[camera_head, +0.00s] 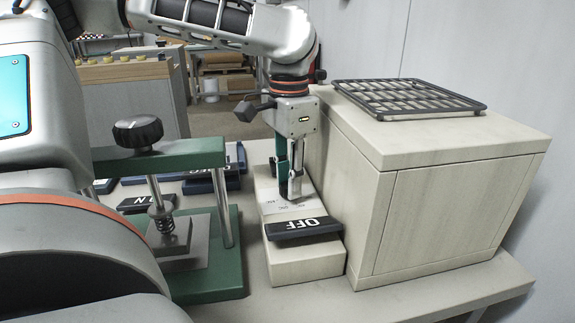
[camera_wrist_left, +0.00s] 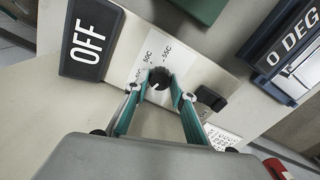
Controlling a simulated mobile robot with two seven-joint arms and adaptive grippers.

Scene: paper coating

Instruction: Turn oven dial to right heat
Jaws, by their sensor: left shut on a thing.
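The oven is a pale box (camera_head: 440,215) at the right of the bench in the head view. Beside it stands a low pale control block (camera_head: 310,262) with a black OFF plate (camera_head: 303,228), which also shows in the left wrist view (camera_wrist_left: 88,42). The black dial (camera_wrist_left: 159,84) sits on a white scale with marks such as 50C and 55C in the left wrist view. My left gripper (camera_head: 290,190) points down over the block, its teal fingers (camera_wrist_left: 159,92) closed around the dial. The dial is hidden in the head view. My right gripper is not in view.
A green press (camera_head: 210,255) with a black knob (camera_head: 138,132) stands left of the block. Dark labelled plates (camera_head: 215,175) lie behind it. A black rack (camera_head: 405,98) rests on the oven. A black switch (camera_wrist_left: 211,98) sits near the dial.

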